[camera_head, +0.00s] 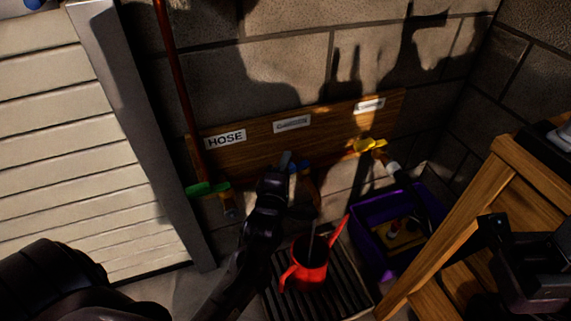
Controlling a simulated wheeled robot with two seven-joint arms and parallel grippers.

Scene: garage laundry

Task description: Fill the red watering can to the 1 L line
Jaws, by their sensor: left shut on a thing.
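The red watering can (310,271) stands on a dark slatted grate below the middle tap, its spout pointing up to the right. Its 1 L line and the water level inside cannot be made out. The middle tap has a blue handle (301,167), partly hidden by my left gripper (281,172). That gripper is shut at the blue handle, apparently on it; the contact is dark. A thin line shows above the can's opening; I cannot tell whether it is water. My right gripper (492,230) is dark, at the right by a wooden stand, its jaws unclear.
A green-handled tap (208,188) sits under the HOSE label (225,139) on a wooden board (262,148). A yellow-handled tap (369,145) is at right, above a purple bin (374,246). The wooden stand (447,220) blocks the right side. The grate (343,283) lies below.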

